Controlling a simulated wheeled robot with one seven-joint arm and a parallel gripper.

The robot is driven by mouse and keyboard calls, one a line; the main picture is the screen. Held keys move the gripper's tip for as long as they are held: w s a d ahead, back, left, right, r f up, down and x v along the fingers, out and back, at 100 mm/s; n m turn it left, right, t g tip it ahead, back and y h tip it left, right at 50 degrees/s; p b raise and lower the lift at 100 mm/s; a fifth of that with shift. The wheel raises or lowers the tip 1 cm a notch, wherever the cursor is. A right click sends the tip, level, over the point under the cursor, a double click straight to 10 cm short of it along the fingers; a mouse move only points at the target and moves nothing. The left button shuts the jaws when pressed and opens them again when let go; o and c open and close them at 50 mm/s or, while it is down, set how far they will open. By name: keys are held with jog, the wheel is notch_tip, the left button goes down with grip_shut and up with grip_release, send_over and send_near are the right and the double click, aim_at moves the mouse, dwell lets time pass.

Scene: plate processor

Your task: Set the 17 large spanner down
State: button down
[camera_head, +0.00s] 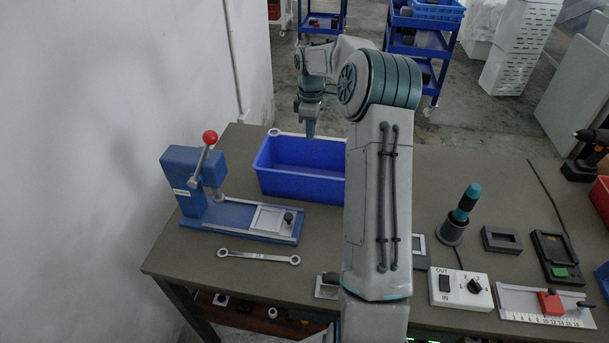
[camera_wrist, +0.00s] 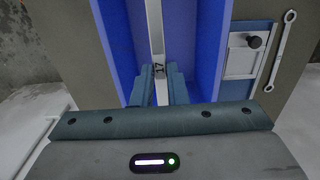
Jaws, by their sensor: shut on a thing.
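My gripper (camera_head: 310,136) points down over the blue bin (camera_head: 300,185), near its far side. In the wrist view my gripper (camera_wrist: 160,84) is shut on the 17 large spanner (camera_wrist: 155,30), a pale metal bar. The marking "17" shows between the fingers. In the head view the spanner (camera_head: 282,133) lies level across the far side of the bin, with a ring end at the left; my arm hides its right part. I cannot tell whether it touches the bin rim. The inside of the bin that shows looks empty.
Another double-ring spanner (camera_head: 258,256) lies on the table (camera_head: 190,255) before the blue lever press (camera_head: 225,195). Right of my arm stand a switch box (camera_head: 460,289), a teal-handled tool (camera_head: 459,216) and a grey block (camera_head: 501,240). Clear table lies left of the loose spanner.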

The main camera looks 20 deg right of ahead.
jog(key=shift+w+f, duration=0.15)
notch_tip(320, 180, down, 17)
jog(key=shift+f+p, duration=0.1)
jog(key=shift+p, duration=1.15)
jog(key=shift+f, duration=0.2)
jog(key=shift+f, duration=0.1)
jog(key=shift+f, duration=0.15)
jog(key=c, duration=1.4)
grip_release()
jog(key=shift+c, duration=0.2)
jog(key=shift+r, duration=0.2)
